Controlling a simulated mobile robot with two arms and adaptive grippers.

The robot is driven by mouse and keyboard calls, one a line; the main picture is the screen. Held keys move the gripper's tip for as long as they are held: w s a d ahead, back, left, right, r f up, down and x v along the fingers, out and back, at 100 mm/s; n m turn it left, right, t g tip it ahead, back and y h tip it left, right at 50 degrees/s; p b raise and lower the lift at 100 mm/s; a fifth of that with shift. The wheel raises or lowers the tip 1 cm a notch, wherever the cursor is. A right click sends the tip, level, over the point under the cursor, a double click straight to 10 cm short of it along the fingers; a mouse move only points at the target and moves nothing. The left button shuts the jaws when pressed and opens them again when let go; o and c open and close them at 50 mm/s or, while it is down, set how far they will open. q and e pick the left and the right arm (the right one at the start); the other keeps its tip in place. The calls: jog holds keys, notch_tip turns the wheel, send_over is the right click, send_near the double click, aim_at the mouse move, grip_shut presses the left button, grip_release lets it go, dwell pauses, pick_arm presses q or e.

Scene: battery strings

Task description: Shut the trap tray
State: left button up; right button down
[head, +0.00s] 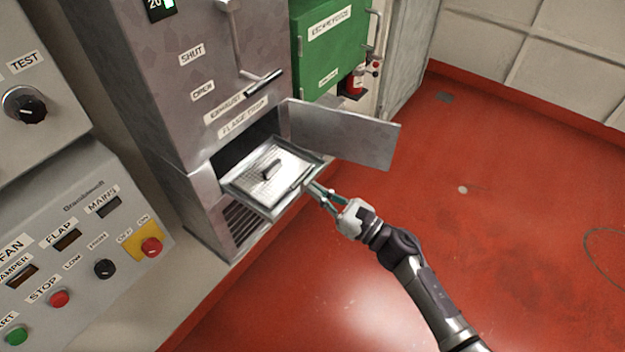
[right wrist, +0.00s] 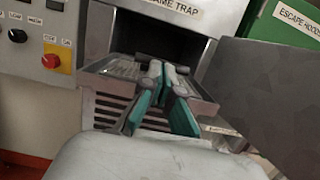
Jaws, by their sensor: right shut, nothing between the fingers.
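The trap tray (head: 258,185) is a shallow metal tray with a mesh panel and a dark handle (head: 271,168). It sticks out of the dark opening of the grey cabinet, below the flame trap label, and also shows in the right wrist view (right wrist: 108,106). My right gripper (head: 308,188) is shut and empty at the tray's front right edge. In the right wrist view its teal fingers (right wrist: 160,75) are together in front of the tray; I cannot tell whether they touch it. My left gripper is not in view.
A hinged metal door (head: 345,133) stands open to the right of the tray, close to my right gripper. A grey control panel (head: 90,245) with buttons and knobs is at the left. A green cabinet (head: 325,50) stands behind.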

aim_at(259, 165)
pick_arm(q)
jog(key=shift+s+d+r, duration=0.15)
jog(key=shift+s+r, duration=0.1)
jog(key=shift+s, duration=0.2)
pick_arm(e)
jog(key=shift+x, duration=0.85)
